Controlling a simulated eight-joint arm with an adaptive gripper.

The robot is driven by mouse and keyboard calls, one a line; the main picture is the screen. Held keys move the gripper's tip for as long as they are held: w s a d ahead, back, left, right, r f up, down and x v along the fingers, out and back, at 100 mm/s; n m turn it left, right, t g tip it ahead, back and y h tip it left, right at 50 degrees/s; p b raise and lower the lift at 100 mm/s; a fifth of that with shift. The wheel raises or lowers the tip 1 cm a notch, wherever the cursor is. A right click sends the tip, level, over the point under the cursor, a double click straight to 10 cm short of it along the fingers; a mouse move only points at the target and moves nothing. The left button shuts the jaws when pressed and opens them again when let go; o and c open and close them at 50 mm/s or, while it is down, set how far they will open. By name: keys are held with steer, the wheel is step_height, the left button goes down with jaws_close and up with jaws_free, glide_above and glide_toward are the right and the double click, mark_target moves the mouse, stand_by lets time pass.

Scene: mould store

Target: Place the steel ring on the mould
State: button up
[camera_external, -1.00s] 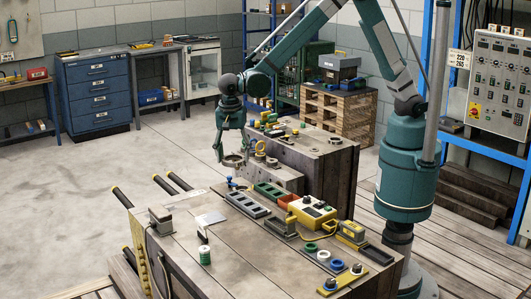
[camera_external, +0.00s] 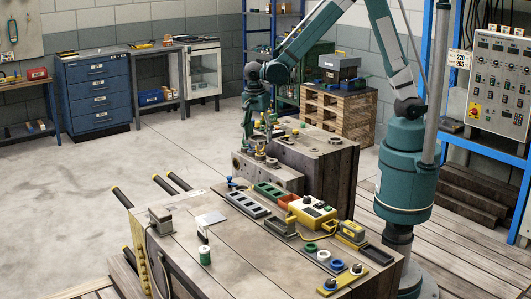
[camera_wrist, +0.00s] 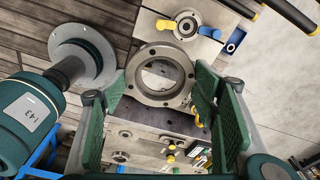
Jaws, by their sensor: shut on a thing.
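The steel ring (camera_wrist: 160,100) is a grey flanged ring with bolt holes around a wide opening. In the wrist view it sits between the two green-padded fingers of my gripper (camera_wrist: 161,84), which is shut on it. In the external view my gripper (camera_external: 259,148) is over the top of the grey mould block (camera_external: 268,178), and the ring is mostly hidden or too small to make out there. A grey surface shows through the ring's opening. I cannot tell whether the ring touches the mould or hangs just above it.
A small round flange (camera_wrist: 187,24) with blue and yellow pieces beside it lies beyond the ring. Several fittings (camera_wrist: 172,150) stand on the near side. The front bench (camera_external: 270,262) holds trays, a yellow control box (camera_external: 312,211) and spools. Open floor lies left.

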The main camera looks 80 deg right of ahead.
steer(key=s+d+m, duration=0.4)
steer(key=s+d, duration=0.7)
steer(key=d, duration=0.4)
steer(key=m+b, duration=0.1)
steer(key=m, duration=0.2)
glide_above(315, 149)
steer(key=shift+w+a+f+g, duration=0.1)
steer(key=shift+w+f+g, duration=0.05)
steer(key=shift+f, duration=0.45)
steer(key=shift+w+a+f+g, duration=0.1)
steer(key=shift+f+g, duration=0.05)
steer(key=shift+f, duration=0.4)
steer(key=shift+f+b, duration=1.05)
steer(key=shift+f, duration=1.9)
steer(key=shift+f+b, duration=0.7)
steer(key=shift+f, duration=1.35)
steer(key=shift+f, duration=0.15)
